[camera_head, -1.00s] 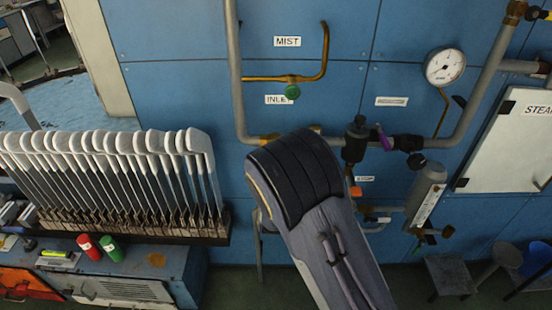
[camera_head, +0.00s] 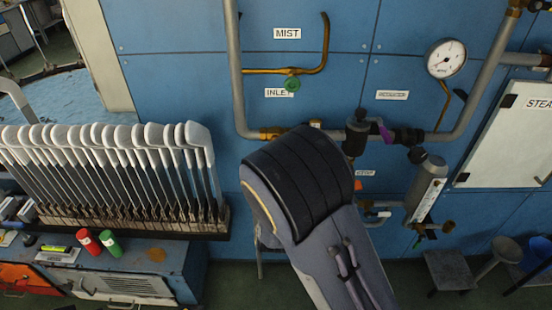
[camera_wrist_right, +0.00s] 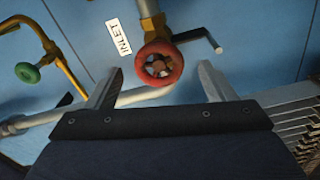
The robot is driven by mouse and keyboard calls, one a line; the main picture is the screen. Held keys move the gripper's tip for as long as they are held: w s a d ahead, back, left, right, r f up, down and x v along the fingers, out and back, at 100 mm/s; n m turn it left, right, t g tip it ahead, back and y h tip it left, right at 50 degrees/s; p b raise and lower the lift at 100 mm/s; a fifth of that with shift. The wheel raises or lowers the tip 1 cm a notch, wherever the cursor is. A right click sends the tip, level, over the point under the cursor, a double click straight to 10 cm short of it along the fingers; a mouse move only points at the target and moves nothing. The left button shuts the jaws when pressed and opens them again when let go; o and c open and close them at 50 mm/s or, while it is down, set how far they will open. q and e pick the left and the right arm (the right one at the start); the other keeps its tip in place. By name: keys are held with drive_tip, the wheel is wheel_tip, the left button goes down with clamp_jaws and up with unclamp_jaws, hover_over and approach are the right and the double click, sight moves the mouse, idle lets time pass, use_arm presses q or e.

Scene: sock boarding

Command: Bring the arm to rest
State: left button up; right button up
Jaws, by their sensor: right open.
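My right arm rises through the middle of the head view, its dark rounded link in front of the blue wall; its gripper is hidden there. In the right wrist view my right gripper (camera_wrist_right: 159,72) is open, its two grey fingers wide apart with nothing held. A red handwheel (camera_wrist_right: 159,64) shows between and beyond the fingers, beside the INLET label (camera_wrist_right: 118,37). I cannot tell the exact gap, but no finger is seen touching it. The handwheel is hidden behind my arm in the head view. My left gripper is in neither view.
The blue wall carries grey pipes, a green handwheel (camera_head: 292,84) below the MIST label (camera_head: 287,33) and a pressure gauge (camera_head: 446,58). Left, a rack of several pale sock boards (camera_head: 190,165) stands above a blue cabinet (camera_head: 180,268) with red (camera_head: 88,241) and green (camera_head: 110,243) cylinders.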

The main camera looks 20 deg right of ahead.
drive_tip(key=shift+v, duration=1)
